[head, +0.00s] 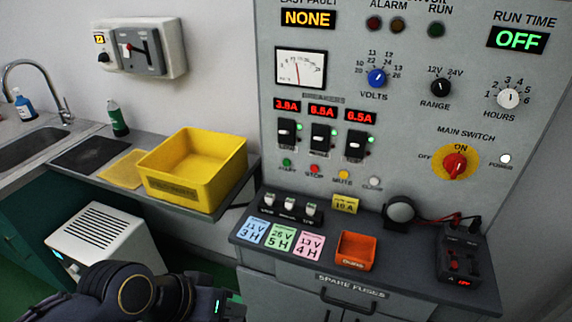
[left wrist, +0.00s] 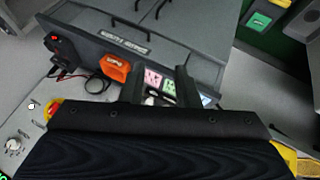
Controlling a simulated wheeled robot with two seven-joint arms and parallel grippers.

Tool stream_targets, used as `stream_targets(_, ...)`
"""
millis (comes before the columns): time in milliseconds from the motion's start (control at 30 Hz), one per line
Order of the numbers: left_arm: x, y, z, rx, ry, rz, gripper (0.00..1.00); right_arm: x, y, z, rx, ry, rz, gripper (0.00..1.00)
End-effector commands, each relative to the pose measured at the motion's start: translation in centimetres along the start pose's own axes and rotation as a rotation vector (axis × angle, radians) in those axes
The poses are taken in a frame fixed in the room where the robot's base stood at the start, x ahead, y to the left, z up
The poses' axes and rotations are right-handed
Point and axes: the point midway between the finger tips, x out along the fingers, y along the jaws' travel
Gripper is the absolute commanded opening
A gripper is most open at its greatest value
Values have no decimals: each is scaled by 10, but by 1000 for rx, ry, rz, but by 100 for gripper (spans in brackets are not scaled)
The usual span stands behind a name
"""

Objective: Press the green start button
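The green start button (head: 287,162) is a small round button on the grey panel, at the left end of a row below three breaker switches. A red stop button (head: 314,169) is just right of it. My left gripper (head: 238,308) is at the bottom of the head view, well below the button and apart from the panel. In the left wrist view my left gripper (left wrist: 160,88) shows two dark fingers spread with a gap and nothing held. I cannot make out the green button in the left wrist view. My right gripper is in neither view.
A ledge below the panel holds coloured cards (head: 281,238), an orange bin (head: 355,251), a row of fuses (head: 290,207) and a black tester (head: 459,258). A yellow bin (head: 195,170) stands on the counter at left. The main switch (head: 455,165) is right of the buttons.

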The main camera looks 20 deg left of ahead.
Motion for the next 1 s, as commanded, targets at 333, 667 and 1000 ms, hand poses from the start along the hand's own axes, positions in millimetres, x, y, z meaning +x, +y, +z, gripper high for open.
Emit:
stream_targets(333, 0, 0, 0, 0, 0, 0, 0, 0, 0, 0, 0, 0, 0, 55)
stream_targets(667, 0, 0, 0, 0, 0, 0, 0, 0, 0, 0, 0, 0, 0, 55)
stream_targets(1000, 0, 0, 0, 0, 0, 0, 0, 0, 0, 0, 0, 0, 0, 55)
